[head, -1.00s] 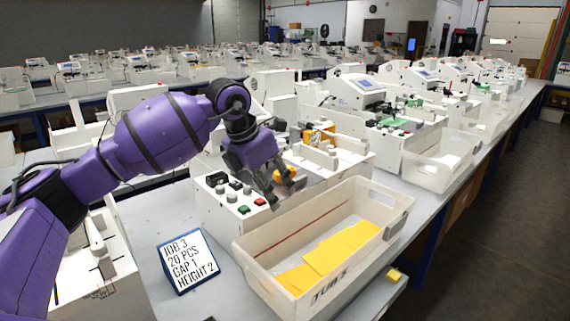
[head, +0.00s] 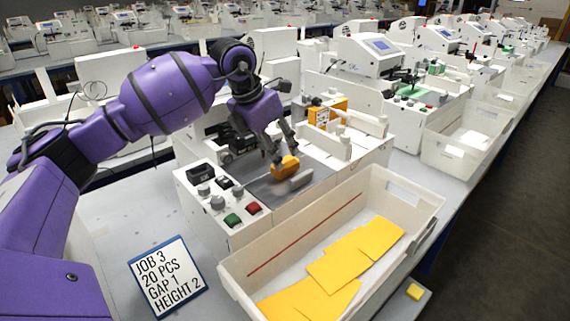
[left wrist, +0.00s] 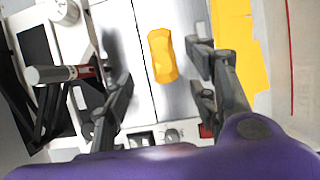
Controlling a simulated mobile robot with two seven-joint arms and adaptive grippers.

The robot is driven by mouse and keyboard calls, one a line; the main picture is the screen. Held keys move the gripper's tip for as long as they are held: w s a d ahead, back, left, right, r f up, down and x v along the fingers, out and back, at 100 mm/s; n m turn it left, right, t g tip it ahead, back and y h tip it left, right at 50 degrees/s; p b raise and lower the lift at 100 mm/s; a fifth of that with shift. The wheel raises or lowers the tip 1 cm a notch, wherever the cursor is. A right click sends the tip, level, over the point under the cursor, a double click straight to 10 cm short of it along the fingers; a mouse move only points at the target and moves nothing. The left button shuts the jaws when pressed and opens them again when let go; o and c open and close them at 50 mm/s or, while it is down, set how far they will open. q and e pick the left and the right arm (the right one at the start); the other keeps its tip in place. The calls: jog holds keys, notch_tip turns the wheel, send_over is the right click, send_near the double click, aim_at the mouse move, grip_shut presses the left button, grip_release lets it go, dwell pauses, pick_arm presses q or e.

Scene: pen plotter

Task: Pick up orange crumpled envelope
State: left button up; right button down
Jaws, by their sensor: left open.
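The orange crumpled envelope (head: 286,168) lies on the grey bed of the nearest white machine (head: 225,225). In the left wrist view the envelope (left wrist: 162,55) is a small rumpled orange lump on a pale metal surface, between the lines of the two fingers. My left gripper (head: 281,150) is open and reaches down just above the envelope. Its fingers (left wrist: 157,78) stand apart on both sides, with the envelope a little beyond their middle. I cannot tell whether a finger touches it. My right gripper is not in view.
A white tub (head: 240,282) with flat yellow envelopes (head: 345,265) stands in front of the machine. A job sign (head: 166,277) stands at its left. Knobs and red and green buttons (head: 243,214) line the machine's front.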

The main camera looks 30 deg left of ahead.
aim_at(283, 160)
pick_arm(q)
jog(key=x, duration=0.4)
jog(key=shift+w+d+f+p, duration=0.2)
jog(key=shift+w+d+p, duration=0.05)
jog(key=shift+d+p, duration=0.15)
jog(key=shift+w+f, duration=0.2)
jog(key=shift+f, duration=0.3)
jog(key=c, duration=1)
